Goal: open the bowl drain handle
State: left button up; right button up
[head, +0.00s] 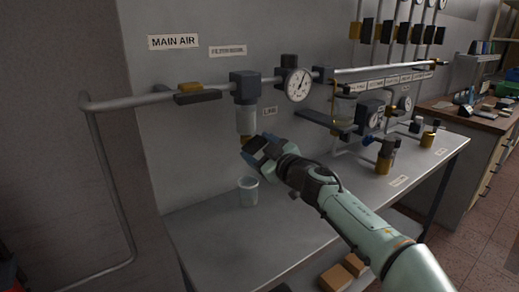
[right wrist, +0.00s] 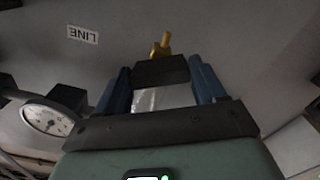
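The filter bowl (head: 246,120) is a clear cup hanging under a dark head on the grey air pipe. In the right wrist view, which is upside down, the yellow handle (right wrist: 162,46) stands beyond a dark block, with a pale clear surface nearer. The blue fingers of my right gripper (right wrist: 161,72) are apart on either side of the block; I cannot tell whether they touch it. My left gripper is out of view.
A clear cup (head: 248,191) stands on the grey bench (head: 200,235) below the bowl. A yellow-and-black pipe valve (head: 199,93) is at left, and a round gauge (head: 298,85) is at right. Regulators and fittings crowd the bench's right side.

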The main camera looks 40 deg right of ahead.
jog(key=c, duration=0.5)
jog(key=n+p, duration=0.1)
jog(key=n, duration=0.1)
jog(key=shift+n, duration=0.4)
jog(key=n, duration=0.2)
jog(key=shift+n, duration=0.3)
jog(key=n, duration=0.3)
jog(key=shift+p, duration=0.3)
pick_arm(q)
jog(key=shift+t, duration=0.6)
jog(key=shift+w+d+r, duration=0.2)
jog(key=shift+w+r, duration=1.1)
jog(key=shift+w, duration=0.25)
pick_arm(e)
jog(key=shift+n, duration=1.9)
jog(key=o, duration=1.1)
jog(key=shift+c, duration=0.2)
